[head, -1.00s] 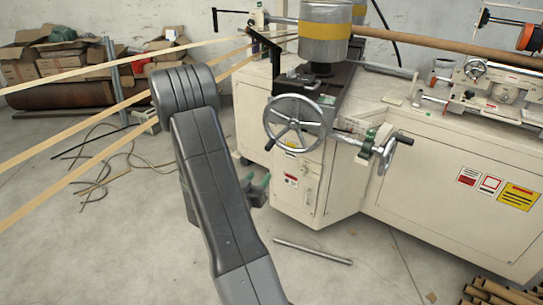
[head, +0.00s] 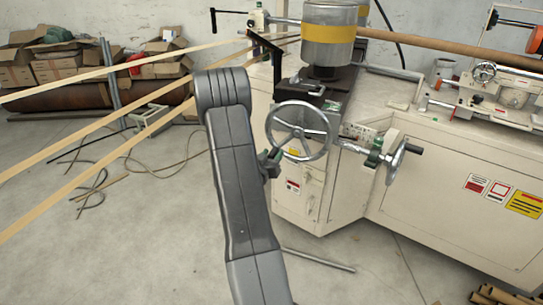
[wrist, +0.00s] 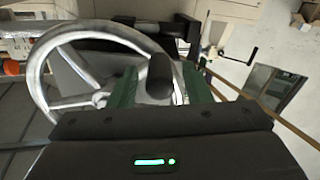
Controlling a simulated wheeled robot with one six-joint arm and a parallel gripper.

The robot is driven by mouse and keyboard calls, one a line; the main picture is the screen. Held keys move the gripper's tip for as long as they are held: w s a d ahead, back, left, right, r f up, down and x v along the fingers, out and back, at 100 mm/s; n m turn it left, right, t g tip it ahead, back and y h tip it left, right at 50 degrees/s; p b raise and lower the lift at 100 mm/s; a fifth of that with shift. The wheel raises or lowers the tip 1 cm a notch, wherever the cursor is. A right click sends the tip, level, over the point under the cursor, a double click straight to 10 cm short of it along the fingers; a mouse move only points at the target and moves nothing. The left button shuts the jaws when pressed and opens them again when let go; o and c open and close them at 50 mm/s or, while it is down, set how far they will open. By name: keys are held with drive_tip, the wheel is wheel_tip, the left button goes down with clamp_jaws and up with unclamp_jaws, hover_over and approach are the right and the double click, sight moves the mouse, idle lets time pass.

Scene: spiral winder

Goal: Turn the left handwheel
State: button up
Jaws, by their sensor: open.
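The left handwheel (head: 299,131) is a grey metal spoked wheel on the front of the cream machine, left of a second, smaller handwheel (head: 396,160). My gripper (head: 269,160) is at its lower left rim, partly hidden behind my arm. In the wrist view the handwheel (wrist: 40,75) fills the left side. Its black handle (wrist: 160,80) points toward the camera and sits between the two green fingers of my gripper (wrist: 158,72). The fingers are open, with visible gaps on both sides of the handle.
The cream machine cabinet (head: 440,215) stands right behind the wheel. A grey cylinder with a yellow band (head: 329,35) rises above it. Pale strips (head: 90,135) run in from the left. A metal rod (head: 318,260) lies on the floor, which is otherwise mostly clear in front.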

drive_tip(key=shift+c, duration=0.2)
clamp_jaws()
